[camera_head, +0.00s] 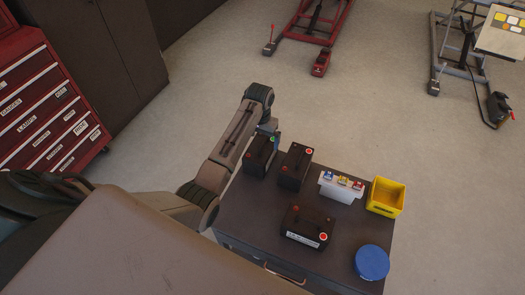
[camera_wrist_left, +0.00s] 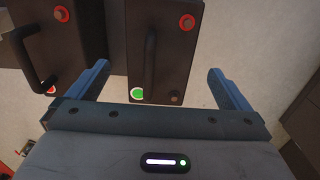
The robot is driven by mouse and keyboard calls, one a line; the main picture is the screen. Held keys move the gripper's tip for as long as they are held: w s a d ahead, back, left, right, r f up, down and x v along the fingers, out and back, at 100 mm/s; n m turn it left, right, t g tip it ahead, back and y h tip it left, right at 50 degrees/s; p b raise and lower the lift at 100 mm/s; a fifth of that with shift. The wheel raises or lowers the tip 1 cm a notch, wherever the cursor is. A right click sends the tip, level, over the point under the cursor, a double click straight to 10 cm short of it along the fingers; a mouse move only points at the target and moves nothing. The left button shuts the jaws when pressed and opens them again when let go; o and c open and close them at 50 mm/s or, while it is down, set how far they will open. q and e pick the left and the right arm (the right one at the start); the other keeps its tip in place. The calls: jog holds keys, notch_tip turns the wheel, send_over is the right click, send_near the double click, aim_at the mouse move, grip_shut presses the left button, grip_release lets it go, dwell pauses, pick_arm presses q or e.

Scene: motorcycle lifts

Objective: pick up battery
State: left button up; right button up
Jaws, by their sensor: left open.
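Three black batteries stand on a dark cabinet top (camera_head: 245,215). The far-left battery (camera_head: 257,160) has a green dot at its far end. Beside it is a battery with a red dot (camera_head: 294,168). A third battery (camera_head: 306,227), with a white label and red dot, sits nearer the front. My left gripper (camera_head: 270,130) is at the far end of the green-dot battery. In the left wrist view, the open blue fingers (camera_wrist_left: 158,69) lie either side of the green-dot battery (camera_wrist_left: 178,55) and its handle; contact cannot be told. The neighbouring battery (camera_wrist_left: 75,40) is close to the left finger.
On the cabinet are a white carrier with coloured tops (camera_head: 340,189), a yellow crate (camera_head: 386,197) and a blue round container (camera_head: 372,262). A red tool chest (camera_head: 45,105) stands at the left. Lifts (camera_head: 310,25) stand farther back.

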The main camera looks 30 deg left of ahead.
pick_arm(q)
jog(key=shift+s+f, duration=0.2)
jog(key=shift+f, duration=0.5)
jog(key=shift+w+f, duration=0.1)
jog(key=shift+f, duration=0.15)
jog(key=f, duration=0.1)
jog(key=f+p, duration=0.2)
jog(key=f, duration=0.1)
jog(key=shift+w, duration=0.35)
jog(key=shift+f, duration=0.5)
jog(key=shift+c, duration=1.1)
jog(key=c, duration=1.8)
jog(key=shift+w+r, duration=0.1)
pick_arm(e)
jog(key=shift+s+r, duration=0.2)
jog(key=shift+r, duration=0.45)
jog(key=shift+s+r, duration=0.15)
jog(key=shift+r, duration=0.45)
